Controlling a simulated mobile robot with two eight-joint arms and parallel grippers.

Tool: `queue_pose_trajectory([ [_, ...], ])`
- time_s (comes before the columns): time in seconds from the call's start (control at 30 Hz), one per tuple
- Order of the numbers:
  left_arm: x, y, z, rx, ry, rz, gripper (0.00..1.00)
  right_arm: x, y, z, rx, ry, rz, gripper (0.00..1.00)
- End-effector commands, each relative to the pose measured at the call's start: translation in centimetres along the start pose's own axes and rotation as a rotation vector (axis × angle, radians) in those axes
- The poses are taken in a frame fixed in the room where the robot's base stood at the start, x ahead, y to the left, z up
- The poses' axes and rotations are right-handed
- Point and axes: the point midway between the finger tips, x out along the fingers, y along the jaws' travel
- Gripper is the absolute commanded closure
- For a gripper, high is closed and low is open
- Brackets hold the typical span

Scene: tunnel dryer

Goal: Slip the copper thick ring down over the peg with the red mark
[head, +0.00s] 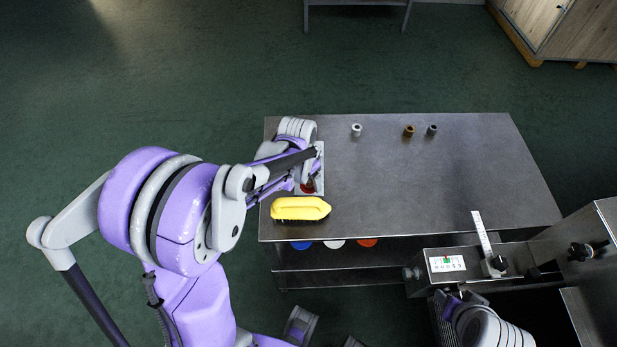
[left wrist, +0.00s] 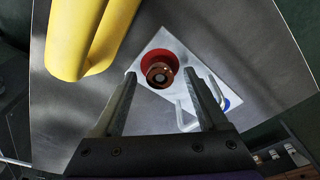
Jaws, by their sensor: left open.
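A brown copper-coloured ring (left wrist: 158,74) stands over the red mark (left wrist: 149,59) on a pale plate (left wrist: 178,45) in the left wrist view. It appears to be around the peg there, but how far down it sits is hard to tell. My left gripper (left wrist: 160,78) is open, with one finger on each side of the ring. In the head view my left gripper (head: 312,180) is low over the plate (head: 321,150) at the table's left end, and the arm hides much of it. My right arm shows at the lower right; its jaws are unclear.
A yellow-handled brush (head: 300,208) lies close beside the plate, nearer me. White (head: 356,130), brown (head: 409,131) and grey (head: 432,130) small tubes stand at the table's back. The table's (head: 450,180) middle is clear. A gauge post (head: 483,236) stands front right.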

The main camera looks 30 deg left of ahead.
Motion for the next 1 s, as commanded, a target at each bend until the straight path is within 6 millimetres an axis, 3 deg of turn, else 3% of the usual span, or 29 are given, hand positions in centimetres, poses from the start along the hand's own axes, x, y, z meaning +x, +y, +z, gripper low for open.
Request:
queue_pose_trajectory([
  [0.23,-0.8,0.0,0.0,0.0,0.0,0.0,0.24,-0.1,0.0,-0.1,0.0,0.001,0.0,0.5],
  [0.7,-9.3,0.0,0.0,-0.001,0.001,0.0,0.24,-1.1,0.0,-0.9,0.0,0.007,0.0,0.5],
  [1.0,-10.8,0.0,0.0,0.0,0.0,0.0,0.24,-1.2,0.0,-1.0,0.0,0.007,0.0,0.5],
])
